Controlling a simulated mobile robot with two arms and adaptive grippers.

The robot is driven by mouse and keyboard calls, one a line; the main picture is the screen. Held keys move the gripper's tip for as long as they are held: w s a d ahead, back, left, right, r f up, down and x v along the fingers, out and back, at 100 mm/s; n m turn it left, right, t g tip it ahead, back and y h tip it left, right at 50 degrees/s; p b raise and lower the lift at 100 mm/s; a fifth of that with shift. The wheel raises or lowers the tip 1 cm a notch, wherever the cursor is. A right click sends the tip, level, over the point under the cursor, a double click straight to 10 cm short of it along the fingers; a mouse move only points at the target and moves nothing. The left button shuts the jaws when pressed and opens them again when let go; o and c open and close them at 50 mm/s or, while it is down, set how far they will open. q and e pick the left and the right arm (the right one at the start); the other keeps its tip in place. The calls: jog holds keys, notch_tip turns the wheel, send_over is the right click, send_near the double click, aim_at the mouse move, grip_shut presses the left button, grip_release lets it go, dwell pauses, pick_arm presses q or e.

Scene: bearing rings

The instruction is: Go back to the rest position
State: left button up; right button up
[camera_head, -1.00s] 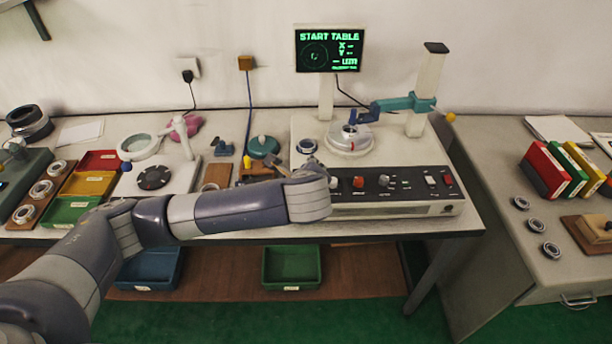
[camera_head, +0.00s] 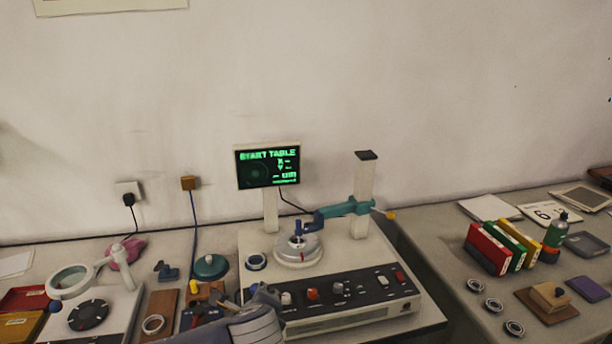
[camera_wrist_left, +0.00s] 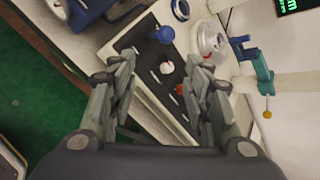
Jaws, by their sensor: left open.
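My left gripper (camera_head: 262,294) is at the front left corner of the measuring machine (camera_head: 350,318) in the head view, low beside the control panel. The forearm hides part of the bench front. In the left wrist view the gripper's two fingers (camera_wrist_left: 163,78) are spread apart with nothing between them. The panel's knobs show beyond and between the fingers, and I cannot tell how high the fingers are above it. My right gripper is in neither view.
A bearing ring (camera_head: 256,262) lies left of the round turntable (camera_head: 298,252). The teal probe arm (camera_head: 340,211) reaches over the turntable from a post. A lit screen (camera_head: 267,166) stands behind. On the right table are coloured binders (camera_head: 490,248) and several rings (camera_head: 494,305).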

pick_arm(q)
jog(key=s+d+f+n+g+h, duration=0.4)
jog(key=s+f+n, duration=0.4)
jog(key=s, duration=0.4)
jog(key=s+a+f+n+g+y, duration=0.1)
jog(key=s+a+f+n, duration=0.2)
jog(key=s+a+n, duration=0.45)
jog(key=s+a+f+n+g, duration=0.1)
jog(key=s+a+f+n, duration=0.35)
jog(key=s, duration=0.65)
notch_tip(320, 180, down, 29)
jog(key=s+g+b, duration=0.2)
jog(key=s, duration=0.1)
jog(key=s+a+f+b, duration=0.1)
jog(key=s+a+f, duration=0.1)
jog(key=s+f, duration=1.3)
jog(key=shift+s+a+f+g+y, duration=0.3)
jog(key=shift+a+f+g+y, duration=0.1)
jog(key=shift+f, duration=0.2)
